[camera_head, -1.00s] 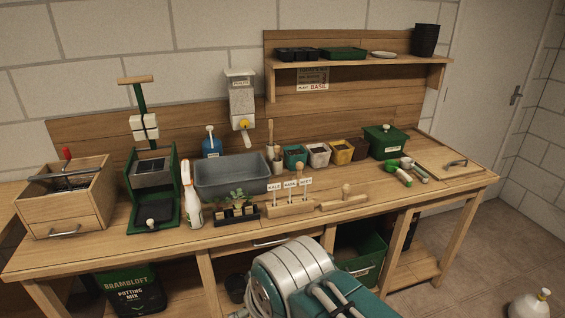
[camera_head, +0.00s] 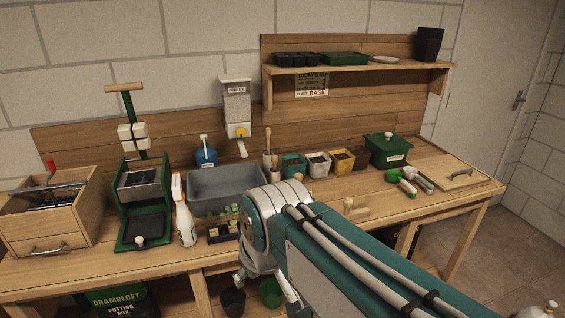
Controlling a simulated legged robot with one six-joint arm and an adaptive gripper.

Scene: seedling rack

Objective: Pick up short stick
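I cannot make out for certain which item is the short stick. An upright wooden stick-like tool (camera_head: 267,140) stands behind the grey basin's right end, with a second short wooden piece (camera_head: 275,165) close by. A wooden handled tool (camera_head: 351,207) lies on the bench, partly hidden behind my arm. The block with name labels seen earlier is now covered by my arm. My arm's elbow is over the bench front, and its lower links hang down before the bench edge. No fingertips of my gripper can be seen.
The bench (camera_head: 440,203) holds a grey basin (camera_head: 205,197), a white spray bottle (camera_head: 185,222), a seedling tray (camera_head: 222,232), a green press (camera_head: 142,187), a wooden drawer box (camera_head: 68,221), small pots (camera_head: 317,165) and a green lidded box (camera_head: 392,156). The front right is fairly clear.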

